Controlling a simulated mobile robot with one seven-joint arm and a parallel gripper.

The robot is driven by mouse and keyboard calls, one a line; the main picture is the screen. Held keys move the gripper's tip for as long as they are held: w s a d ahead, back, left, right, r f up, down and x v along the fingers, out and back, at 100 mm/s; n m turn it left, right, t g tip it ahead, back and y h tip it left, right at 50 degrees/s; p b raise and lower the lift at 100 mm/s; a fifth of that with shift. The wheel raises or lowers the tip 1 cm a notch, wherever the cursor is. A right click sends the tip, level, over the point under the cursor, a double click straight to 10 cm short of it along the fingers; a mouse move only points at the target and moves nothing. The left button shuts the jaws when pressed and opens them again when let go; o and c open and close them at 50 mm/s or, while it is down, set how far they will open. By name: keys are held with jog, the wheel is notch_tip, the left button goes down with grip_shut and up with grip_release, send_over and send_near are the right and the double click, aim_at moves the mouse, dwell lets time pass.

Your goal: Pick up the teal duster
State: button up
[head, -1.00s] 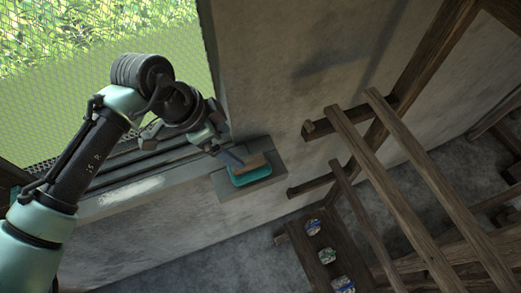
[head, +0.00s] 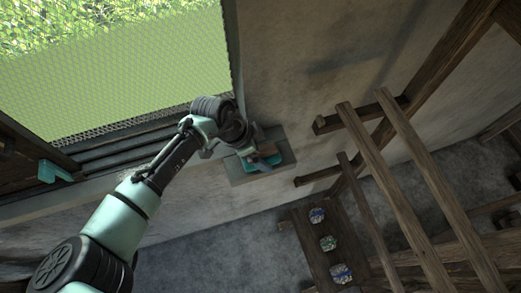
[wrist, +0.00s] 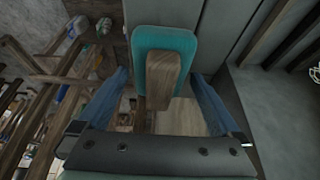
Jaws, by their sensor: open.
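The teal duster (head: 252,168) has a flat teal body and a wooden handle. It lies on a grey ledge (head: 285,150) by the wall. In the wrist view the teal duster (wrist: 150,40) is at top centre, with its handle pointing toward my palm. My gripper (wrist: 162,78) is open, with one blue finger on each side of the handle and a visible gap on both sides. In the head view my gripper (head: 249,146) is over the duster and hides part of it. I cannot tell how far the fingers reach down beside the handle.
A mesh window (head: 120,70) is at upper left, with a small teal object (head: 54,172) near its sill. Wooden loom beams (head: 380,180) stand to the right. A wooden rack (head: 316,246) with several patterned balls is below. The wall beyond the ledge is bare.

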jog(key=c, duration=1.2)
notch_tip(320, 180, up, 10)
jog(key=shift+b, duration=1.25)
